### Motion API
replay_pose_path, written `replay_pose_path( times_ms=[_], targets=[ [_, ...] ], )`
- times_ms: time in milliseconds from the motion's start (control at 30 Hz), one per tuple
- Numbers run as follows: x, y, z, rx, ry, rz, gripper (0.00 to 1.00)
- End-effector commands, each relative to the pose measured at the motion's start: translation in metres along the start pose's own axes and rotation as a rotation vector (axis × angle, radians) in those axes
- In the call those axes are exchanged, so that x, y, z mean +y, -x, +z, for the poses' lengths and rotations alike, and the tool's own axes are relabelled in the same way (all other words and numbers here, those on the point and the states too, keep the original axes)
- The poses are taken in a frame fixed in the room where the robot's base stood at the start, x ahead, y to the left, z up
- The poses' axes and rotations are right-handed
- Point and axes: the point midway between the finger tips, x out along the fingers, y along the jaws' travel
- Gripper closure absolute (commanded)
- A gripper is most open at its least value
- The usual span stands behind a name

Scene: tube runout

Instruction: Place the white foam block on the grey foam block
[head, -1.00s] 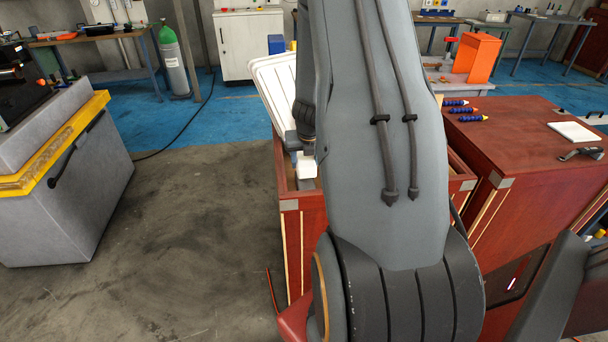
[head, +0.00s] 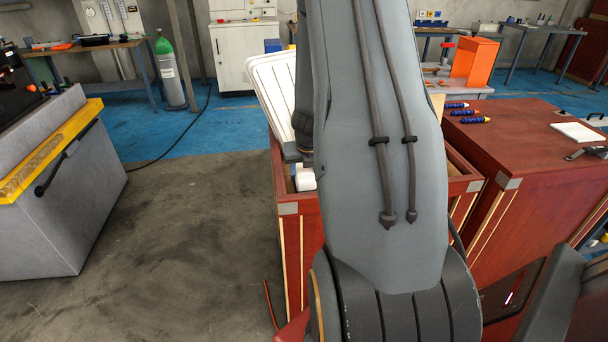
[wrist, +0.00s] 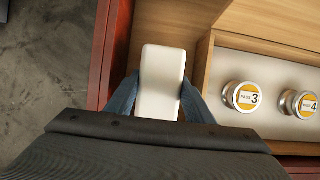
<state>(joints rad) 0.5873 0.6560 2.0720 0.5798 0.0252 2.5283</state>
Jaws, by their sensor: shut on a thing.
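The white foam block (wrist: 160,82) is held between the two fingers of my gripper (wrist: 160,100), seen from above in the wrist view. It hangs over a wooden-walled compartment at the left side of the red cabinet. In the head view a small part of the white block (head: 305,179) shows beside my arm, low at the cabinet's open top. My arm hides most of the gripper there. I cannot make out the grey foam block in either current view; it may be hidden under the white block or behind my arm.
Right of a wooden divider (wrist: 203,65), a white tray holds metal knobs labelled 3 (wrist: 238,97) and 4 (wrist: 298,104). The red cabinet (head: 300,235) has raised rims. A white ribbed panel (head: 272,88) leans behind it. Open floor (head: 190,230) lies to the left.

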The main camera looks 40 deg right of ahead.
Motion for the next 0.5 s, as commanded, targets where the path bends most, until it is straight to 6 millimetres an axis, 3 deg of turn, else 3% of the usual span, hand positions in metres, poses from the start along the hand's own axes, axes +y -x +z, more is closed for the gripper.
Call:
replay_pose_path(
  times_ms=[167, 200, 300, 500],
  targets=[
    [0.0001, -0.0038, -0.0012, 0.0, 0.0, 0.0, 0.73],
    [0.0, -0.0032, -0.0012, 0.0, 0.0, 0.0, 0.47],
    [0.0, -0.0028, -0.0012, 0.0, 0.0, 0.0, 0.34],
    [0.0, -0.0028, -0.0012, 0.0, 0.0, 0.0, 0.34]
  ],
)
